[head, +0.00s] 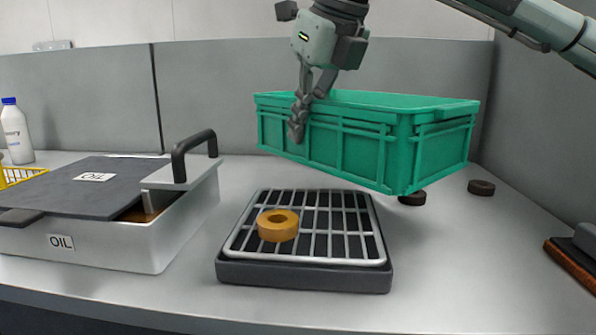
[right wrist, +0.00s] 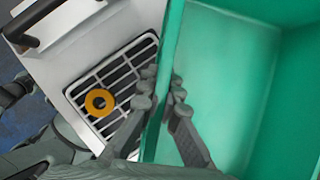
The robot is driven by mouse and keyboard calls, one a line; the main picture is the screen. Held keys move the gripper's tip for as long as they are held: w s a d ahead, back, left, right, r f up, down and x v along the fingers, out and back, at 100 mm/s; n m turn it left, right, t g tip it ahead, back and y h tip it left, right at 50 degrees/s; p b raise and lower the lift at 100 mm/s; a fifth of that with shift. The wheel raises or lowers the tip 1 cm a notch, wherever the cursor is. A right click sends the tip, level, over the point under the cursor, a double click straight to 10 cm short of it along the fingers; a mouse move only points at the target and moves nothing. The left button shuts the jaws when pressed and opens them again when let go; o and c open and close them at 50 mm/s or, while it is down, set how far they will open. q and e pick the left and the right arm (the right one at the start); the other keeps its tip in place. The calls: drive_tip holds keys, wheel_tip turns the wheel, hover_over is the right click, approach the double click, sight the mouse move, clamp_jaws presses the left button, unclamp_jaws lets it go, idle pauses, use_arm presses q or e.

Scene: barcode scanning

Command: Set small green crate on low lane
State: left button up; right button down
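The green crate (head: 350,145) is empty as far as I can see and hangs tilted above the back right of the grey counter. The right wrist view shows the crate's inside (right wrist: 235,90) and the right gripper's fingertips (right wrist: 160,95) pinching the wall. The crate's underside is hidden. No low lane can be made out.
A black tray with a metal rack (head: 345,255) holding an orange ring (head: 278,225) stands in front of the crate. An oil box (head: 140,250) with a handled lid is at left. Dark pucks (head: 481,187) lie at right. A brush (head: 574,262) is at the right edge. Grey panels close the back.

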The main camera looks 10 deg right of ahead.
drive_tip(key=shift+s+a+f, duration=0.2)
drive_tip(key=shift+s+f, duration=0.1)
drive_tip(key=shift+f, duration=0.6)
drive_tip(key=shift+s+a+f, duration=0.15)
drive_tip(key=shift+s+f, duration=0.2)
drive_tip(key=shift+f, duration=0.55)
drive_tip(key=shift+s+a+f, duration=0.2)
drive_tip(key=shift+s+f, duration=0.1)
drive_tip(key=shift+f, duration=0.6)
use_arm(q)
drive_tip(key=shift+w+d+r+t, duration=0.2)
drive_tip(key=shift+w+d+t, duration=0.25)
drive_tip(key=shift+w, duration=0.4)
drive_tip(key=shift+w+d, duration=0.1)
drive_tip(key=shift+w, duration=0.05)
use_arm(e)
drive_tip(key=c, duration=2.2)
unclamp_jaws()
drive_tip(key=shift+f, duration=0.1)
use_arm(q)
drive_tip(key=shift+w+d+r, duration=0.1)
drive_tip(key=shift+w+d, duration=0.2)
drive_tip(key=shift+d, duration=0.1)
use_arm(e)
drive_tip(key=o, duration=0.5)
use_arm(q)
drive_tip(key=shift+a, duration=0.1)
